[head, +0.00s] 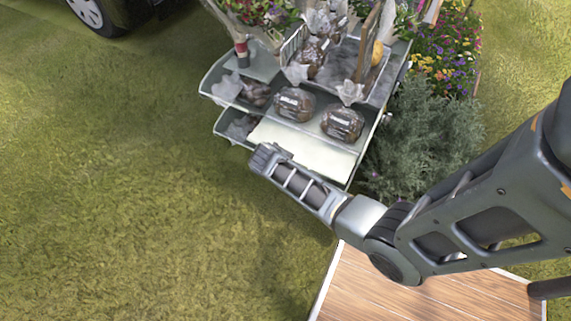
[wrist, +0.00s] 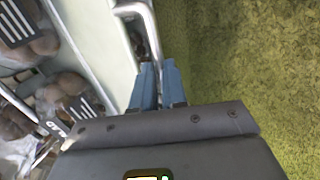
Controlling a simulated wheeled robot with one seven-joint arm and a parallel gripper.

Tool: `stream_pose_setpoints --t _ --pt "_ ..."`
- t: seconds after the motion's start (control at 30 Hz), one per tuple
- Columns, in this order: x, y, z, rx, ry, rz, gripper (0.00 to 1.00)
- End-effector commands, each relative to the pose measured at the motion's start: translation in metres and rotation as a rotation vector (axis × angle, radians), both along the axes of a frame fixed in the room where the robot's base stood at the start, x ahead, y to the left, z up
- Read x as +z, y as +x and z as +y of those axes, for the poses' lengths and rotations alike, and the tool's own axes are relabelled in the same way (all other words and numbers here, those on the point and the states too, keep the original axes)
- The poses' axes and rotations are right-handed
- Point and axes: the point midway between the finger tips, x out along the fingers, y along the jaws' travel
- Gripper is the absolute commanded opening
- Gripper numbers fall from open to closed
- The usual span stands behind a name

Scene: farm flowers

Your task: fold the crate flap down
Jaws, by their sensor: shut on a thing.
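The crate flap (head: 308,152) is a pale flat panel with a metal edge at the front of the display stand, below the bagged produce. In the wrist view the pale panel (wrist: 103,38) lies left of the fingers, with a bent metal rail (wrist: 138,9) along its outer side. My gripper (head: 258,157) is at the flap's front left in the head view. In the wrist view its blue fingers (wrist: 157,86) are close together on the rail at the flap's edge. The exact contact is small and partly hidden.
Bagged produce (head: 295,104) sits on the stand just behind the flap. Flowers and a wire basket (head: 293,43) stand higher up. A grey-green bush (head: 428,125) is close on the right. A wooden surface (head: 400,293) lies at the bottom. Open grass (head: 120,190) is on the left.

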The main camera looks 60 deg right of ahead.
Motion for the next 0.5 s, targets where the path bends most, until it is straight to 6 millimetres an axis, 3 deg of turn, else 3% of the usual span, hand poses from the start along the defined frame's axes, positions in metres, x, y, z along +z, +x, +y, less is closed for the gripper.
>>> stream_pose_setpoints --t 0.47,0.5 --pt "-0.0049 0.0012 0.0066 0.008 0.011 0.001 0.0" --pt "-0.0048 0.0012 0.0068 0.009 0.011 0.002 0.13"
